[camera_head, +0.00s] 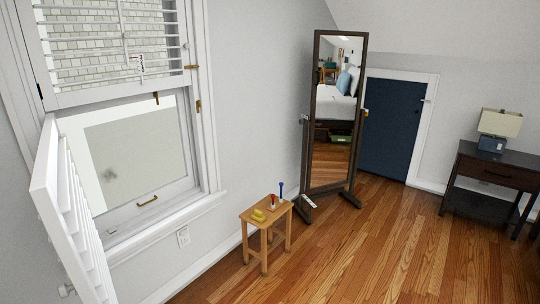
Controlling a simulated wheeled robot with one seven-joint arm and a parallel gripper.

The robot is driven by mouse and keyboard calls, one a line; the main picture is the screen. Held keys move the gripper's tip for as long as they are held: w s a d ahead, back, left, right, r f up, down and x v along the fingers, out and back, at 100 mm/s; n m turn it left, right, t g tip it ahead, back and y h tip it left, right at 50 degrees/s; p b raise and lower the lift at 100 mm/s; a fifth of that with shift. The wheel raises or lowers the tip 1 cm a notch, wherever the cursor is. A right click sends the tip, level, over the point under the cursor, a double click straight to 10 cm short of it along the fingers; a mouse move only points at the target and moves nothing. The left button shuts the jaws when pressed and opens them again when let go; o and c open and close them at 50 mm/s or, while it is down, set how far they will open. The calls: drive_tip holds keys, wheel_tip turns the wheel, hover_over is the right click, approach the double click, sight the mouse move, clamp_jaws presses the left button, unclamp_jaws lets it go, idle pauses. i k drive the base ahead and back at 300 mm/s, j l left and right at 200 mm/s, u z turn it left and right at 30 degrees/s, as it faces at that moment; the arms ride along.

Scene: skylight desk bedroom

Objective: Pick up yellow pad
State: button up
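A small yellow pad (258,214) lies on top of a small wooden stool (267,226), near its left side. It looks like a low yellow block, too small to make out in detail. A small red item (273,202) and a blue upright item (281,189) are on the same stool top, to the right of and behind the pad. My gripper is not in view.
A dark side table (490,175) with a lamp (498,125) is at far right. The wooden floor (390,250) is clear.

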sight(258, 215)
drive_tip(key=i+u, duration=0.15)
drive_tip(key=i, duration=0.3)
drive_tip(key=i+l+u, duration=0.2)
drive_tip(key=i, duration=0.3)
drive_tip(key=i+l+u, duration=0.15)
drive_tip(key=i, duration=0.3)
drive_tip(key=i+l+u, duration=0.2)
drive_tip(key=i+u, duration=0.25)
drive_tip(key=i+l+u, duration=0.2)
drive_tip(key=u, duration=0.2)
drive_tip(key=i+l+u, duration=0.25)
drive_tip(key=l+u, duration=0.2)
drive_tip(key=i+l+u, duration=0.2)
drive_tip(key=l+u, duration=0.2)
drive_tip(key=i+l+u, duration=0.1)
drive_tip(key=l+u, duration=0.2)
drive_tip(key=l, duration=0.3)
drive_tip(key=l+u, duration=0.25)
drive_tip(key=l, duration=0.35)
drive_tip(key=i, duration=0.05)
